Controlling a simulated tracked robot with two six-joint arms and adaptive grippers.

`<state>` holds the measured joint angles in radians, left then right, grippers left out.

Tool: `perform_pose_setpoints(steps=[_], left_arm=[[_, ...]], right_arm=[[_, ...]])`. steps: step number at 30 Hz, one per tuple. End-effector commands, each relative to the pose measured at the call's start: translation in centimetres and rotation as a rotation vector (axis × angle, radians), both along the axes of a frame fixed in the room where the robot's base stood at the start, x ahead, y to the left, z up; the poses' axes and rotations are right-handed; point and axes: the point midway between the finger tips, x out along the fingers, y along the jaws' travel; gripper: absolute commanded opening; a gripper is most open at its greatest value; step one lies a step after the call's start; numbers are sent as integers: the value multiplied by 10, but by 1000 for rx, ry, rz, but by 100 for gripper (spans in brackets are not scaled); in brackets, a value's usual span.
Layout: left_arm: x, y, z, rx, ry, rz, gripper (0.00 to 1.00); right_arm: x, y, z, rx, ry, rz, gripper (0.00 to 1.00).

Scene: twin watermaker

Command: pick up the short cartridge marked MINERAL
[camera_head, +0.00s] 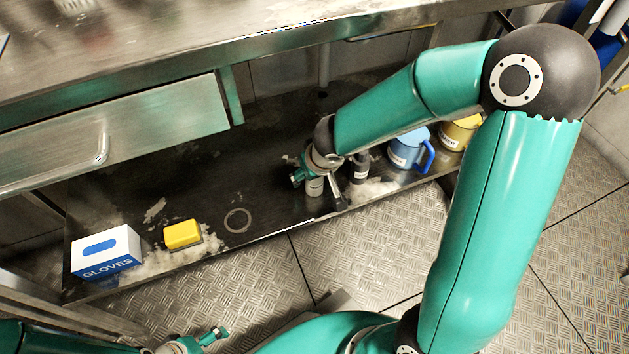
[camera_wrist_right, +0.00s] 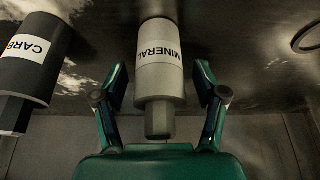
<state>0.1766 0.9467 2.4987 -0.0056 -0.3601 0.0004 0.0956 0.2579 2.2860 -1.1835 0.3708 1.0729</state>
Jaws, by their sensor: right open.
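The short cartridge marked MINERAL (camera_wrist_right: 160,48) is pale grey with a white label and a narrower end. In the right wrist view it lies between the two fingers of my right gripper (camera_wrist_right: 161,82), which is open with a gap on each side. In the head view the cartridge (camera_head: 314,187) stands on the lower shelf, partly hidden by my right gripper (camera_head: 317,183). My left gripper (camera_head: 213,337) is at the bottom of the head view, away from the shelf; its jaw opening is unclear.
A dark cartridge (camera_wrist_right: 30,65) with a partly visible label, CARB, stands beside it. A blue jug (camera_head: 406,150) and a yellow jug (camera_head: 459,132) stand to the right. A gloves box (camera_head: 106,252) and yellow sponge (camera_head: 182,234) are left. The lower shelf (camera_head: 205,190) has clear middle room under a worktop (camera_head: 200,50).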

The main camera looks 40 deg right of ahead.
Motion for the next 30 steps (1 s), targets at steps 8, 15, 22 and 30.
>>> perform_pose_setpoints(steps=[8,15,22,30], left_arm=[[0,0,1,0,0,0,100],[0,0,1,0,0,0,100],[0,0,1,0,0,0,100],[0,0,4,0,0,0,100]], right_arm=[[0,0,1,-1,-1,1,55],[0,0,1,-1,-1,1,15],[0,0,1,-1,-1,1,0],[0,0,5,-1,-2,1,0]])
